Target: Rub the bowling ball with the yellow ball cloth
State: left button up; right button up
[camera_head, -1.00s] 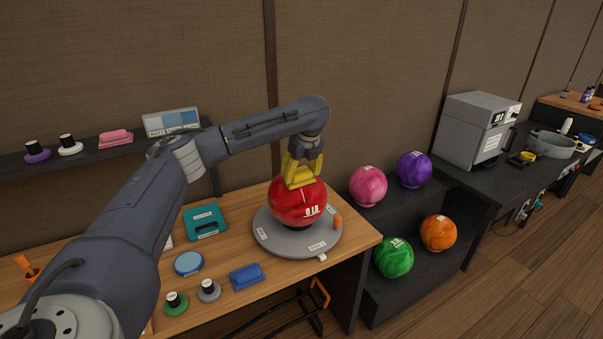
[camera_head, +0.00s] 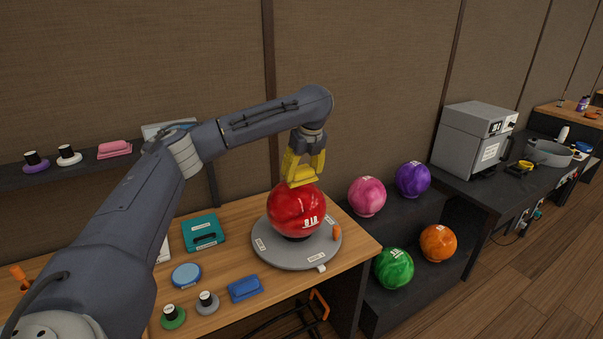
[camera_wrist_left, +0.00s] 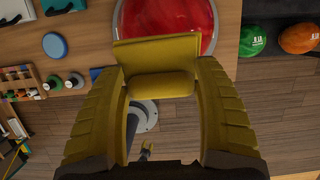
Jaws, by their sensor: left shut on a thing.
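The red bowling ball (camera_head: 296,212) sits on a round grey turntable (camera_head: 268,255) on the wooden bench. It also shows at the top of the left wrist view (camera_wrist_left: 165,18). My left gripper (camera_head: 303,172) is over the top of the ball, pointing down. Its yellow fingers are shut on the yellow ball cloth (camera_wrist_left: 157,53), a folded pad held between the tips. The cloth is at the ball's upper edge in the head view; I cannot tell whether it touches the ball.
A teal case (camera_head: 203,231), a blue round tin (camera_head: 186,275), a blue block (camera_head: 245,288) and small spools lie on the bench left of the turntable. Pink (camera_head: 367,195), purple (camera_head: 412,179), green (camera_head: 393,267) and orange (camera_head: 438,243) balls rest on the dark rack at right.

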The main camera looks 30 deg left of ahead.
pick_arm(q)
jog(key=shift+r, duration=0.15)
jog(key=shift+v, duration=1.4)
jog(key=shift+d, duration=0.1)
